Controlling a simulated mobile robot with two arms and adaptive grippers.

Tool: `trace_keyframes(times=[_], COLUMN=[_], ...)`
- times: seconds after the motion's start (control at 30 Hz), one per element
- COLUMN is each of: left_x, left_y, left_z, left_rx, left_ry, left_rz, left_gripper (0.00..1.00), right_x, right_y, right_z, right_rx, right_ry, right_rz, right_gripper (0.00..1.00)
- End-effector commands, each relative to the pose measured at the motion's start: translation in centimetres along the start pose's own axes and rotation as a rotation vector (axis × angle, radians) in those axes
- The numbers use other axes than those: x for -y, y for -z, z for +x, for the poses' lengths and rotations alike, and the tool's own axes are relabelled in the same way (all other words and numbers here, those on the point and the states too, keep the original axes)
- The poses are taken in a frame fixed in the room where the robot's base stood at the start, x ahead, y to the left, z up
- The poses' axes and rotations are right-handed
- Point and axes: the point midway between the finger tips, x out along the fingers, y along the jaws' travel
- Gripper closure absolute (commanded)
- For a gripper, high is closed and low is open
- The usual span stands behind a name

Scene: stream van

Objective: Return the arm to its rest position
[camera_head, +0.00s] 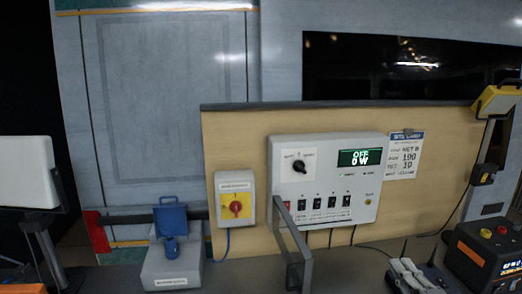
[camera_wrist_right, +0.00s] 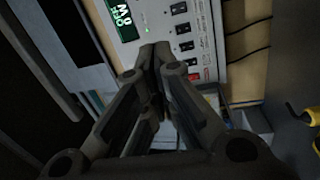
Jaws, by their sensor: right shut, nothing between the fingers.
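My right gripper (camera_head: 280,206) reaches up from the bottom middle of the head view. Its dark fingertips are at the lower left of the white control panel (camera_head: 328,150), by the red switch (camera_head: 286,205). I cannot tell if they touch the panel. In the right wrist view the gripper (camera_wrist_right: 160,50) has its fingers together, with nothing between them. The panel's switches show just beyond the tips. The panel's green display (camera_head: 360,157) reads OFF and 0 W. My left gripper is not in view.
A grey box with a blue lid (camera_head: 172,265) stands further left. Radio-like devices (camera_head: 412,273) and a black-orange case (camera_head: 486,255) are at right. Cables (camera_head: 380,250) lie behind.

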Motion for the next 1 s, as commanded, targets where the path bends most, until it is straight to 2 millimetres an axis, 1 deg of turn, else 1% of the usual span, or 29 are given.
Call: trace_keyframes(times=[0.1, 0.27, 0.37, 0.47, 0.57, 0.6, 0.67, 0.7, 0.77, 0.8, 0.87, 0.9, 1.0], left_x=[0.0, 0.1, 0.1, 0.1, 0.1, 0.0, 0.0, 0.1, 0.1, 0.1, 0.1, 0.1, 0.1], left_y=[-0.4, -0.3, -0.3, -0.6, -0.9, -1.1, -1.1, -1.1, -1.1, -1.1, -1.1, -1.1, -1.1], left_z=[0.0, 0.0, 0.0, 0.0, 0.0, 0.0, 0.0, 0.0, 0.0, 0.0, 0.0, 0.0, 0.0], left_rx=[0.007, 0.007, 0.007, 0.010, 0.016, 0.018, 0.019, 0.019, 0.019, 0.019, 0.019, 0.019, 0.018], left_ry=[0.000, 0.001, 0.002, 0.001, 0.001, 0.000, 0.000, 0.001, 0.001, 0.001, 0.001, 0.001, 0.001], left_rz=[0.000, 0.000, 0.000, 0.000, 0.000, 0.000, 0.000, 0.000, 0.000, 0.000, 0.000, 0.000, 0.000], left_gripper=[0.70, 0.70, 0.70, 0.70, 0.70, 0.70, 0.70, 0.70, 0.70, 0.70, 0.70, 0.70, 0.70], right_x=[1.2, 3.2, 4.8, 7.1, 10.1, 11.5, 13.5, 14.7, 16.3, 17.1, 18.1, 18.6, 19.4], right_y=[-0.1, -0.2, -0.2, 0.0, 0.7, 1.2, 2.2, 3.0, 4.3, 5.2, 6.6, 7.4, 9.6], right_z=[-0.8, -2.2, -3.5, -5.5, -8.4, -9.9, -12.4, -14.2, -16.8, -18.4, -20.6, -22.1, -25.3], right_rx=[0.055, 0.146, 0.217, 0.306, 0.423, 0.478, 0.562, 0.617, 0.693, 0.738, 0.798, 0.835, 0.913], right_ry=[0.029, 0.083, 0.129, 0.194, 0.291, 0.341, 0.422, 0.477, 0.559, 0.610, 0.683, 0.730, 0.837], right_rz=[0.076, 0.200, 0.290, 0.404, 0.548, 0.613, 0.711, 0.771, 0.852, 0.898, 0.957, 0.992, 1.063], right_gripper=[1.00, 1.00, 1.00, 1.00, 1.00, 1.00, 1.00, 1.00, 1.00, 1.00, 1.00, 1.00, 1.00])
